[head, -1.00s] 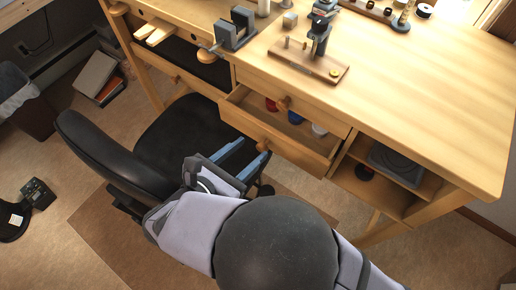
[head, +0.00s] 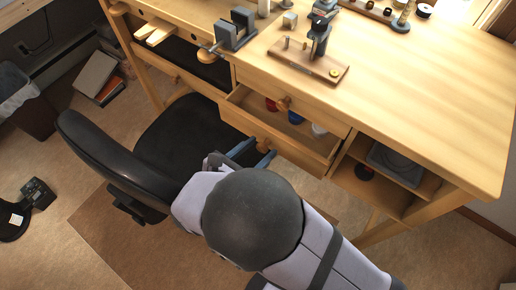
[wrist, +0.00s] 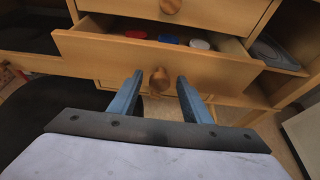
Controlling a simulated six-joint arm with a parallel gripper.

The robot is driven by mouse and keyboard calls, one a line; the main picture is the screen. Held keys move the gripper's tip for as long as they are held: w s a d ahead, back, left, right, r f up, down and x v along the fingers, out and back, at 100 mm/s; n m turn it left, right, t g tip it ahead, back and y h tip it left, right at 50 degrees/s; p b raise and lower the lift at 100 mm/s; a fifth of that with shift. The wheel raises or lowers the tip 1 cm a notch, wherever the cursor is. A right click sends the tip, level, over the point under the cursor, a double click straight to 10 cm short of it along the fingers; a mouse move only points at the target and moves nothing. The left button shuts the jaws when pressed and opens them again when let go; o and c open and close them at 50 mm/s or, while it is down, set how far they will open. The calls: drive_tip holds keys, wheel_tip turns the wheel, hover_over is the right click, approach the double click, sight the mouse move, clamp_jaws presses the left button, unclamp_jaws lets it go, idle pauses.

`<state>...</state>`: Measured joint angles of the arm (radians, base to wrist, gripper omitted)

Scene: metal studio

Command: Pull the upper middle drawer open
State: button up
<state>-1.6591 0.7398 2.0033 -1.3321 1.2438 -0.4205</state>
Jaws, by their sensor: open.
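A wooden drawer (head: 282,148) in the middle of the workbench stands partly open, with red, blue and white items inside. Its round knob (head: 262,145) is on its front panel; it also shows in the wrist view (wrist: 160,79). Directly above is a shut drawer front (head: 308,112) with its own knob (head: 283,103). My gripper (head: 256,155) is open with blue fingers, at the front of the open drawer. In the wrist view the fingers lie on either side of the lower knob, with gaps showing. Whether the tips reach past the knob is unclear.
The benchtop (head: 420,100) overhangs the drawers and carries a vise (head: 235,28) and a small wooden stand (head: 308,66). Open shelves (head: 385,185) are right of the drawers. A black chair (head: 125,155) stands close on the left.

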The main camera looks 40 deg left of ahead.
clamp_jaws()
drive_tip(key=s, duration=0.4)
drive_tip(key=shift+s+p, duration=0.15)
drive_tip(key=shift+p, duration=0.2)
unclamp_jaws()
wheel_tip(320, 180, up, 10)
idle(0.4)
